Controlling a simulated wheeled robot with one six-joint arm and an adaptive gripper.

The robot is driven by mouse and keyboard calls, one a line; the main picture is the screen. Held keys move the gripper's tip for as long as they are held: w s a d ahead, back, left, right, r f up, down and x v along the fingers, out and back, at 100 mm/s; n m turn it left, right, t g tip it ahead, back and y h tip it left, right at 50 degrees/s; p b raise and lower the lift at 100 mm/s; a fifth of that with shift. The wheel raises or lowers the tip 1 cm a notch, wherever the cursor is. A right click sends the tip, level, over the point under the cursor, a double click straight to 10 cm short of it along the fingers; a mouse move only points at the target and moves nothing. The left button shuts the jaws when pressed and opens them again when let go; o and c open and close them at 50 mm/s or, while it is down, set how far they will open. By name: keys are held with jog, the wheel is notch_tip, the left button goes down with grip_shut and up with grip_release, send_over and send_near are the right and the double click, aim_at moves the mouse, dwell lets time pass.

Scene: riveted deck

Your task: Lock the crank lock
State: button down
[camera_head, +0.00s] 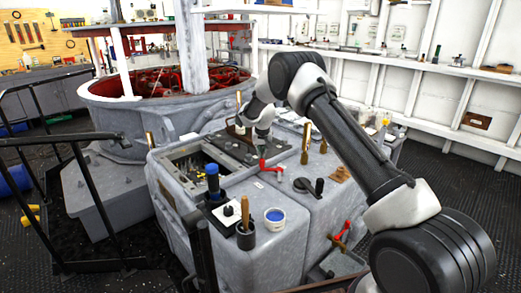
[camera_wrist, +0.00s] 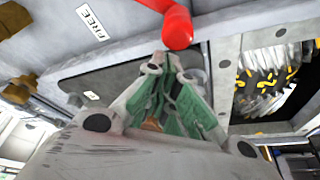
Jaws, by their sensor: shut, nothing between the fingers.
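The crank lock shows as a red crank handle (camera_head: 268,166) on top of the grey cabinet, below and in front of my gripper (camera_head: 263,146) in the head view. In the wrist view the red handle's rounded end (camera_wrist: 178,28) is just beyond my gripper (camera_wrist: 172,60). The fingers are shut with nothing between them. I cannot tell whether the tips touch the handle. A white label reading FREE (camera_wrist: 92,22) is on the panel to the left of the handle. The crank's pivot is not clear in the wrist view.
An open compartment (camera_head: 187,163) lies left. Another red handle (camera_head: 341,235) is on the front.

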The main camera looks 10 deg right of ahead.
jog(key=shift+s, duration=0.45)
jog(key=shift+a, duration=0.1)
